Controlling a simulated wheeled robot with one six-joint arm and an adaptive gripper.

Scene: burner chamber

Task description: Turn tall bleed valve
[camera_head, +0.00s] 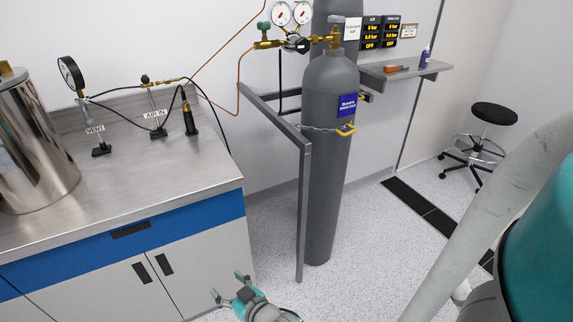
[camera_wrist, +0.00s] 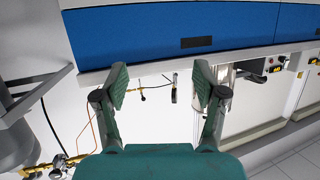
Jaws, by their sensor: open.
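On the steel counter in the head view, two valve posts stand with labels: "AIR IN" (camera_head: 158,113), with a small black knob on brass fittings, and "VENT" (camera_head: 100,142), next to a round gauge (camera_head: 71,74). I cannot tell which is the tall bleed valve. A black upright tool with a hose (camera_head: 189,116) stands right of them.
A large metal pot (camera_head: 35,150) stands on the counter's left. The blue-and-white cabinet (camera_head: 130,230) is close to my gripper. A chained grey gas cylinder (camera_head: 330,180) and a metal frame (camera_head: 303,210) stand at the right. Floor is clear toward a stool (camera_head: 494,113).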

